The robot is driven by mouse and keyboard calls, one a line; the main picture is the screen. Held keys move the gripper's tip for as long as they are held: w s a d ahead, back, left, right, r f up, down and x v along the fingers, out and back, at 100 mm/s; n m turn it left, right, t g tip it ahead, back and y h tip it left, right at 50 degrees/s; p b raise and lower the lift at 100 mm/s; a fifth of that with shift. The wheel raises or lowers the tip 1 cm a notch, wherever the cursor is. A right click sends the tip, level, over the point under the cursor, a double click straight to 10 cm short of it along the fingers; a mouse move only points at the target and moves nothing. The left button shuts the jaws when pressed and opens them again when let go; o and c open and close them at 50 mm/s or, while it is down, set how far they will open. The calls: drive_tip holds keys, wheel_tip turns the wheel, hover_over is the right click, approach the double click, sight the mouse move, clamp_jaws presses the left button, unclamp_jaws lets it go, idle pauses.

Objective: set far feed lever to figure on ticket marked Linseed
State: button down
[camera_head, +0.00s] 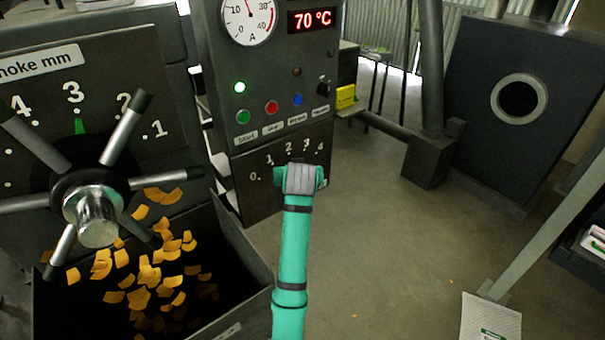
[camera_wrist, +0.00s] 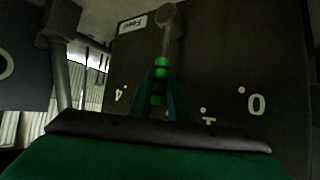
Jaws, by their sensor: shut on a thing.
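My gripper (camera_wrist: 160,92) is shut on the lever's end. In the head view my gripper (camera_head: 302,178) is in front of the panel just below the scale and hides the lever. In the upside-down wrist view, the lever's end lies between the 1 and the 4; the figures there are hidden, so its exact setting cannot be told. No ticket marked Linseed can be read. A yellow card (camera_head: 345,97) is too small to read.
A spoked choke handwheel (camera_head: 94,215) and a bin (camera_head: 240,262) with yellow flakes stand at left. Above the lever are a 70 °C display (camera_head: 312,19) and buttons. A white sheet (camera_head: 490,320) with a green label lies at lower right. The middle floor is clear.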

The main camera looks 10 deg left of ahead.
drive_tip(key=c, duration=1.6)
unclamp_jaws()
drive_tip(key=shift+c, duration=0.2)
drive_tip(key=v, duration=1)
drive_tip(key=shift+s+r, duration=0.25)
drive_tip(key=shift+s, duration=0.05)
